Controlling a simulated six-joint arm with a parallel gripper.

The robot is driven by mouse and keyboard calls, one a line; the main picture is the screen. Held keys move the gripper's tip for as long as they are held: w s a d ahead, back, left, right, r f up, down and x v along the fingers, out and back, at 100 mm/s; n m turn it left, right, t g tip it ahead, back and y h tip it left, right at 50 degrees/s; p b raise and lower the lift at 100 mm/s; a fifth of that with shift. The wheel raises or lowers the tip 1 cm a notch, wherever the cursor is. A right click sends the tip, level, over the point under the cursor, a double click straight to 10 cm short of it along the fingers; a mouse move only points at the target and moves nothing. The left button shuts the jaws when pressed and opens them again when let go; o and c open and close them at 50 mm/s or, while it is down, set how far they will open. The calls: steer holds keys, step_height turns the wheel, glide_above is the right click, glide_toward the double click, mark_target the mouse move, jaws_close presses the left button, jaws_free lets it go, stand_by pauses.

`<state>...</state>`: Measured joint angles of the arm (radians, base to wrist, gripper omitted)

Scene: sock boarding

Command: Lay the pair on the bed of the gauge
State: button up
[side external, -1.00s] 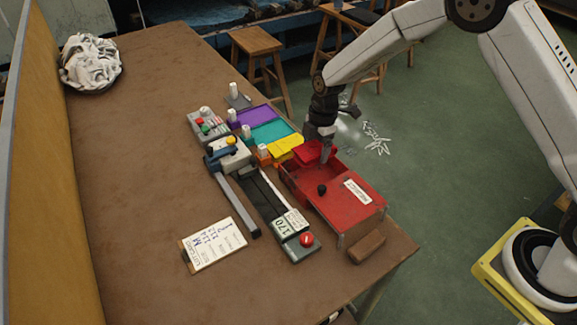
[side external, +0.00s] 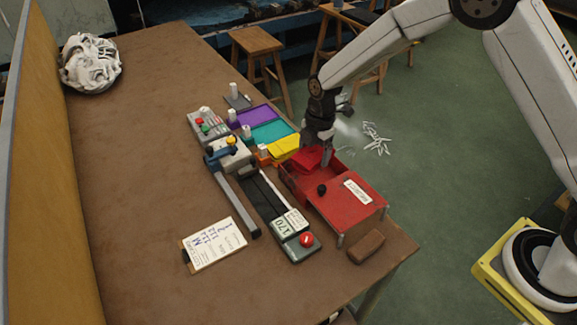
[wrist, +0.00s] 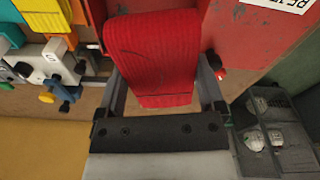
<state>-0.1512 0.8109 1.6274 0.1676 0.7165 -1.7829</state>
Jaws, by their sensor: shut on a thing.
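The red ribbed pair (wrist: 152,50) is folded between the two fingers of my gripper (wrist: 163,82) in the wrist view. In the side view my gripper (side external: 326,152) is shut on the pair (side external: 307,160), over the far end of the red box (side external: 345,205). Whether the pair touches the box cannot be told. The gauge (side external: 300,243) stands left of the box, with a display reading 170 and a red button. Its long dark bed (side external: 262,196) looks empty.
A clipboard (side external: 215,245) lies left of the gauge, and a brown block (side external: 368,249) sits at the table's near right edge.

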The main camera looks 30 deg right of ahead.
steer(key=s+a+r+n+g+h, duration=0.1)
steer(key=s+a+r+n, duration=0.2)
steer(key=s+a+n, duration=0.4)
steer(key=shift+s+a+n, duration=0.3)
steer(key=shift+s+n, duration=1.5)
steer(key=shift+n, duration=2.3)
glide_above(268, 200)
steer(key=shift+f, duration=4.75)
steer(key=shift+f, duration=0.1)
steer(key=shift+w+f, duration=0.1)
steer(key=shift+f, duration=1.55)
steer(key=shift+f, duration=0.15)
